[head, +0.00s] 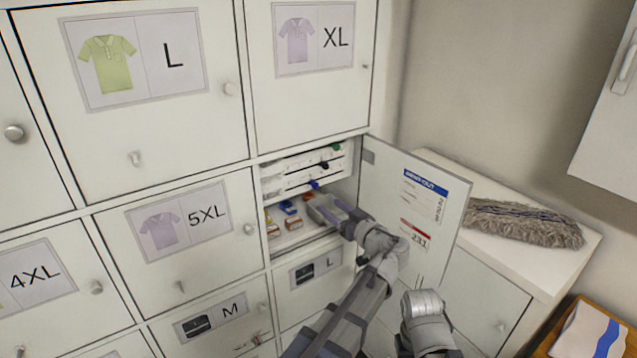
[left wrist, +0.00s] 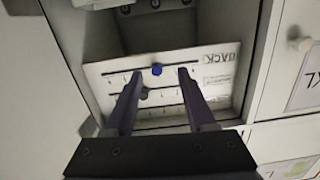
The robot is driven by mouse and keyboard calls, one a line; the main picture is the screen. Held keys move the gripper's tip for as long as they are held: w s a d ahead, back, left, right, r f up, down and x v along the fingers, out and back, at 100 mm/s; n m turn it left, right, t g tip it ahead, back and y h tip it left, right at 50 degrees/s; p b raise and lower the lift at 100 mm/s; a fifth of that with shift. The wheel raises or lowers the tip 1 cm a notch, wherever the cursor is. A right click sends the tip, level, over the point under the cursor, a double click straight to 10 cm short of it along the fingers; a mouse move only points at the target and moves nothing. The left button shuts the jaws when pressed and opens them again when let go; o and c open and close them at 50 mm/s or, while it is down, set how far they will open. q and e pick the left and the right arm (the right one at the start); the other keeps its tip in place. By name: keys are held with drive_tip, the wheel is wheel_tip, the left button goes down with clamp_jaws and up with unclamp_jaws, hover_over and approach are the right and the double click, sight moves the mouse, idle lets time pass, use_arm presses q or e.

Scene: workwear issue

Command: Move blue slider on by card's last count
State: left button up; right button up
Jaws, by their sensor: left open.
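The blue slider (head: 314,184) is the lowest of three coloured knobs on a white slotted panel (head: 299,178) inside the open locker. A dark knob (head: 324,166) and a green knob (head: 336,146) sit above it. My left gripper (head: 334,209) is open at the locker mouth, below and in front of the blue slider. In the left wrist view the blue slider (left wrist: 157,70) shows between the spread fingertips (left wrist: 159,78), apparently untouched. Cards hang inside the open door: a blue-headed one (head: 423,198) and a red-lined one (head: 416,234), seemingly reading 231. My right gripper is not in view.
The open locker door (head: 455,213) stands right of my left arm. Small red, white and blue items (head: 288,207) lie on the compartment floor below the panel. A grey mop head (head: 524,222) lies on the white cabinet at right. Closed lockers surround the opening.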

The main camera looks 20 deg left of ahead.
sight(316, 187)
use_arm(q)
drive_tip(key=shift+t, duration=0.3)
drive_tip(key=shift+w+a+r, duration=0.3)
drive_tip(key=shift+w+a, duration=0.65)
drive_tip(key=shift+a, duration=0.05)
drive_tip(key=shift+w+a+r, duration=0.3)
drive_tip(key=shift+w+a, duration=0.65)
drive_tip(key=shift+a, duration=0.1)
drive_tip(key=shift+w+a+r, duration=0.3)
drive_tip(key=shift+w+a, duration=0.65)
drive_tip(key=shift+a, duration=0.05)
clamp_jaws()
